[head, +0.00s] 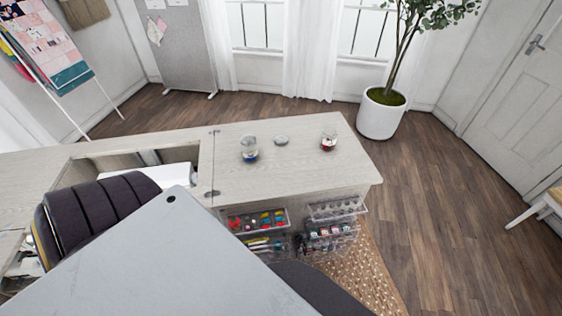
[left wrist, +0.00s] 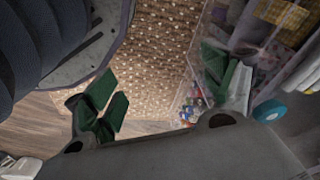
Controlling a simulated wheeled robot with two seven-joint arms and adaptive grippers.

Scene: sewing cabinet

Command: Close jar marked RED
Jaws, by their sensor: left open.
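A small clear jar with red at its base (head: 328,143) stands upright near the right end of the cabinet top (head: 240,185) in the head view. Any lettering on the jars is too small to read. My left gripper (left wrist: 161,90) is open and empty in the left wrist view, with green finger pads, above a woven rug and away from the jars. My right gripper is in neither view.
Clear drawers of sewing supplies (head: 258,220) stick out from the cabinet front; bins (left wrist: 215,60) also show beside the gripper's right finger. A dark padded chair (head: 90,220) stands at the left. A potted tree (head: 381,115) is behind. The cabinet top around the jars is clear.

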